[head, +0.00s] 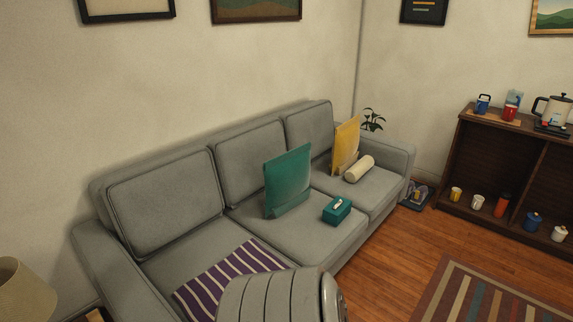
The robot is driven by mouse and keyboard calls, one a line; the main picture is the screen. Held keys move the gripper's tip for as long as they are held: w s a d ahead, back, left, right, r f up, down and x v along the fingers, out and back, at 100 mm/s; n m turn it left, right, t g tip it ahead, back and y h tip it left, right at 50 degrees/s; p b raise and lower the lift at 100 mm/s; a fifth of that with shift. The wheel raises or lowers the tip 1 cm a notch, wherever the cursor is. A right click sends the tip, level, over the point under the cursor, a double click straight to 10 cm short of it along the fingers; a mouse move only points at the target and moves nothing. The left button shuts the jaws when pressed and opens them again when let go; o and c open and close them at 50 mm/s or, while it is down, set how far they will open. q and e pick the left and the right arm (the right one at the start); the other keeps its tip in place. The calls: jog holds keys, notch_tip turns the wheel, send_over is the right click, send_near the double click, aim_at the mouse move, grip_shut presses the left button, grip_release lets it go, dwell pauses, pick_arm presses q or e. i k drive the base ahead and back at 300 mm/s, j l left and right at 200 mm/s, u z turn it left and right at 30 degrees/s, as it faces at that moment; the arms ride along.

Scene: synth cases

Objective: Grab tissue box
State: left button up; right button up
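A teal tissue box (338,210) with a white tissue showing at its top sits on the middle seat of the grey sofa (233,228), near the front edge. A large green cushion (288,181) stands to its left, leaning toward the backrest. A grey rounded part at the bottom centre looks like part of my own arm; it covers some of the sofa's front and is apart from the box in the picture. Neither of my grippers shows in the head view.
A purple striped blanket (222,276) lies on the left seat. A dark wooden shelf (454,170) with mugs stands right. Wood floor and a striped rug (440,290) lie in front.

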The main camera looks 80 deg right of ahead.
aim_at(334, 213)
jog(key=z, duration=3.15)
jog(key=i+l+u, duration=0.1)
jog(key=i+l, duration=0.25)
jog(key=i, duration=0.05)
